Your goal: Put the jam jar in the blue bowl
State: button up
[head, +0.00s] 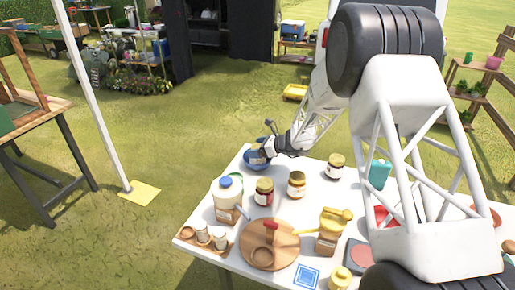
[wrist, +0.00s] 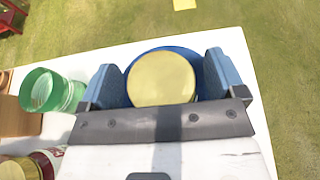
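A jar with a round gold lid (wrist: 161,79) is between the two fingers of my gripper (wrist: 165,80) in the wrist view. Its body and label are hidden there, so I cannot tell if it is the jam jar. The blue bowl (wrist: 185,50) shows as a rim around and behind the lid. In the head view the blue bowl (head: 257,163) is at the table's far left corner, with my gripper (head: 262,147) right at it. The fingers flank the lid closely, with a thin gap on the right. Whether they touch the jar's body is hidden, as is whether it rests in the bowl.
A dark red jar (head: 264,192), an amber jar (head: 296,186) and a dark jar (head: 336,168) stand on the white table (head: 232,255). A white jug (head: 226,190) and a round wooden board (head: 262,257) are nearer. A green glass (wrist: 55,92) stands left of the gripper.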

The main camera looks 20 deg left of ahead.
jog(key=shift+r, duration=0.1)
jog(key=shift+d+r, duration=0.1)
jog(key=v, duration=1.1)
jog(key=shift+d, duration=0.4)
jog(key=shift+r, duration=0.1)
dwell(0.4)
jog(key=s+d+r+n+h, duration=0.6)
jog(key=s+d+r+n, duration=0.3)
jog(key=s+d+r, duration=1.05)
jog(key=s+d+n+t+h, duration=0.1)
jog(key=s+d+n+h, duration=0.2)
jog(key=s+d, duration=0.8)
jog(key=s+d+r+n+t+h, duration=0.1)
jog(key=s+d+n+h, duration=0.3)
jog(key=s+d, duration=0.8)
jog(key=s+n, duration=0.1)
jog(key=s, duration=0.6)
jog(key=shift+r+n+t+h, duration=0.25)
jog(key=shift+n+t+h, duration=0.05)
jog(key=shift+n, duration=0.1)
